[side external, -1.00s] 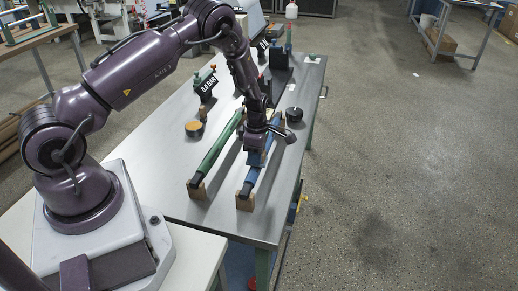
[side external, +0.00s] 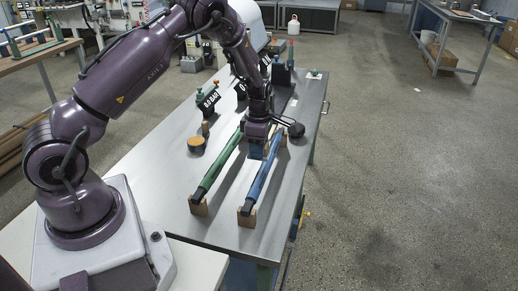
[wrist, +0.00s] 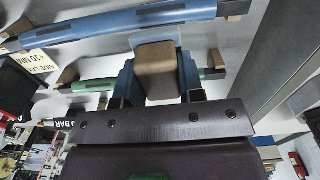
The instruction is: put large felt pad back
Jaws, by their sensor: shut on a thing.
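My gripper (side external: 258,154) is shut on a brown block (wrist: 155,70), which I take for the large felt pad. In the wrist view the block sits between the two blue fingers (wrist: 156,84), with a pale blue edge beyond it. In the side external view the block is mostly hidden by the fingers. The gripper points down near the far ends of a green roller (side external: 215,165) and a blue roller (side external: 265,178). It looks held above the table, but the exact height is unclear.
The rollers rest on wooden blocks (side external: 247,217) on the grey table (side external: 180,165). A tan-topped round pad (side external: 196,143) stands left of the green roller. A dark round object (side external: 296,130) is right of the gripper, partly covered. Gauges (side external: 208,99) stand behind.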

